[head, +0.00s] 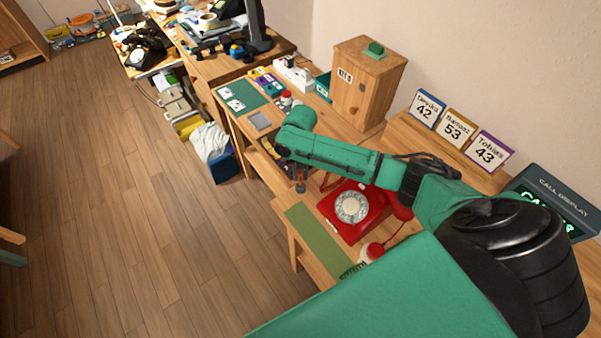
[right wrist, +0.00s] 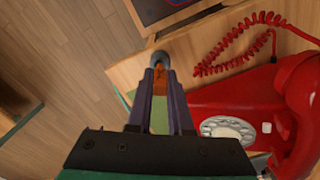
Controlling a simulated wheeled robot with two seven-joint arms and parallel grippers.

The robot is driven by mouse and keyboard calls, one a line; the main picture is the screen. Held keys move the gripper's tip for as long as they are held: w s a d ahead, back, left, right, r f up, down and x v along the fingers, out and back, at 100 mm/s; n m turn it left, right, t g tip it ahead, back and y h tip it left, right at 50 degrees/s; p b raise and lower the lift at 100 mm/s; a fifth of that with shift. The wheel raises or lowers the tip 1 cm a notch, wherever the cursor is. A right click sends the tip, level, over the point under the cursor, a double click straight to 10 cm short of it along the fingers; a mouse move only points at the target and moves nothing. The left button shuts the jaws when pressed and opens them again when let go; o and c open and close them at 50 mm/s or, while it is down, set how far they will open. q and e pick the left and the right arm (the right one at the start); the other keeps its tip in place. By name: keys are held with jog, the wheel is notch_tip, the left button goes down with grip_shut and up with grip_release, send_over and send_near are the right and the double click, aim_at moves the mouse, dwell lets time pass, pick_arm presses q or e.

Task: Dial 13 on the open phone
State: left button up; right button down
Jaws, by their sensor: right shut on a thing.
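The red dial phone (head: 343,222) stands on the wooden desk, with its pale rotary dial (head: 352,207) facing up. In the right wrist view the dial (right wrist: 228,130) is right of my fingers, and the red handset (right wrist: 302,110) is at the right edge; whether it rests on its cradle I cannot tell. My right gripper (head: 300,184) is left of the phone, apart from the dial. It is shut on an orange stick with a grey rounded end (right wrist: 159,62), which shows between the fingers (right wrist: 160,95). My left gripper is out of view.
Name cards (head: 459,128) reading 42, 53 and 43 stand behind the phone. A call display (head: 560,200) is at right, partly hidden by my arm. A red-topped object (head: 374,250) is near the phone's front. A wooden box (head: 366,82) stands farther back. Red coiled cord (right wrist: 235,40) lies beside the phone.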

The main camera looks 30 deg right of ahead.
dwell(0.3)
jog(key=shift+p, duration=0.3)
dwell(0.5)
jog(key=shift+s+p, duration=0.1)
jog(key=shift+p, duration=0.2)
jog(key=shift+f+b, duration=0.95)
jog(key=shift+f, duration=0.35)
jog(key=c, duration=0.8)
grip_release()
jog(key=shift+o, duration=0.2)
